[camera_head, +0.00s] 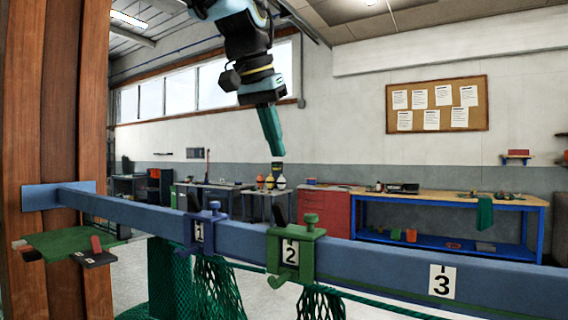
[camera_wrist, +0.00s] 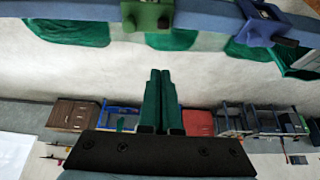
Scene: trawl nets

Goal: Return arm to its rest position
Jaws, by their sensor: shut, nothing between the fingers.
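My gripper (camera_head: 271,130) hangs from above in the head view, its green fingers pointing down, above and behind the blue rail (camera_head: 368,252) in the picture. In the wrist view the two green fingers (camera_wrist: 159,90) lie side by side, shut with nothing between them. A blue clamp (camera_head: 203,228) sits on the rail at label 1, and a green clamp (camera_head: 292,250) sits at label 2. Label 3 (camera_head: 441,281) has no clamp. Green netting (camera_head: 217,285) hangs below the rail. The green clamp also shows at the top of the wrist view (camera_wrist: 147,14).
A wooden post (camera_head: 62,130) stands at the left, with a small green shelf (camera_head: 62,243) holding a dark block with a red part. Workbenches (camera_head: 450,198) and a red cabinet (camera_head: 325,208) stand along the far wall. The air around my gripper looks clear.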

